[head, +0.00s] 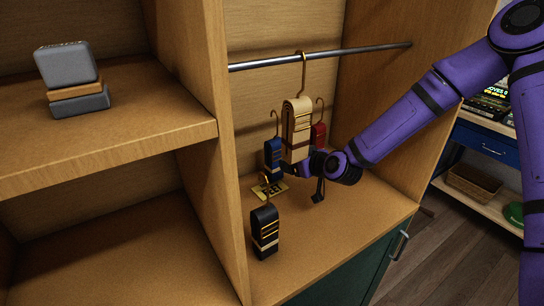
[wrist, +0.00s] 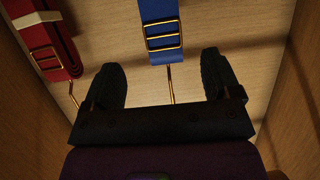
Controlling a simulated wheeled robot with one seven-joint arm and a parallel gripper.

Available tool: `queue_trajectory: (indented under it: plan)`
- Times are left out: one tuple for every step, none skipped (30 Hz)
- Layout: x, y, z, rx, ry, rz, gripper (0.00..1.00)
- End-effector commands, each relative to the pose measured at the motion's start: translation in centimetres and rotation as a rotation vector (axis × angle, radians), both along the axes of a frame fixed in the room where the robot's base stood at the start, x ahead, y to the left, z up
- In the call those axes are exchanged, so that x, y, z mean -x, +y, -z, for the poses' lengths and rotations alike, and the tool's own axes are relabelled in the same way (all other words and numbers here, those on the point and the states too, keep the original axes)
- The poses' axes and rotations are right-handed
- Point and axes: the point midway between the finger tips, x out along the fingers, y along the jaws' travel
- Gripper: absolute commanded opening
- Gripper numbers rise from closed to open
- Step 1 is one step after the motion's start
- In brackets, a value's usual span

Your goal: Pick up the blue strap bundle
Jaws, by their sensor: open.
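The blue strap bundle (head: 272,158) stands on the floor of the right-hand cabinet bay, with its gold hook pointing up. In the wrist view the blue strap bundle (wrist: 160,28) is at the top middle, with gold slide buckles across it. Its thin hook runs down between my fingers. My gripper (wrist: 162,72) is open, one finger on each side of the hook, and the strap body lies just beyond the fingertips. Nothing is clasped. In the head view my gripper (head: 302,177) is just right of the blue bundle; its fingers are partly hard to make out.
A cream bundle (head: 297,117) hangs from the metal rod (head: 260,62) above my gripper. A red bundle (head: 319,136) is close on the right, left in the wrist view (wrist: 48,45). A black bundle (head: 264,230) stands in front. A yellow card (head: 277,189) lies on the floor.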

Motion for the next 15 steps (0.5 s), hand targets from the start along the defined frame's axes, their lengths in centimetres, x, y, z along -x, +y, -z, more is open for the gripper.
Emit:
queue_trajectory:
  plan:
    - [-0.1,0.0,0.0,-0.003,-0.001,0.001,0.83]
    - [-0.1,0.1,0.1,-0.004,-0.002,0.002,0.83]
    - [-0.3,0.2,0.2,-0.006,-0.003,0.002,0.83]
    - [-0.4,0.4,0.2,-0.006,-0.003,0.002,0.83]
    - [-0.7,0.5,0.4,-0.006,-0.003,0.002,0.83]
    - [-1.0,0.9,0.6,-0.008,-0.001,0.003,0.83]
    - [-1.4,1.1,0.8,-0.008,-0.002,0.003,0.83]
    - [-1.7,1.4,0.9,-0.008,-0.002,0.003,0.83]
    - [-2.1,1.8,1.2,-0.007,-0.002,0.002,0.83]
    - [-2.5,2.1,1.4,-0.007,-0.002,0.002,0.83]
    - [-2.7,2.3,1.5,-0.007,-0.002,0.002,0.83]
    - [-3.2,2.6,1.7,-0.007,-0.002,0.002,0.83]
    - [-3.4,2.8,1.9,-0.007,-0.002,0.003,0.83]
    - [-3.6,2.9,2.0,-0.007,-0.002,0.003,0.83]
    - [-3.8,3.1,2.1,-0.006,-0.003,0.002,0.83]
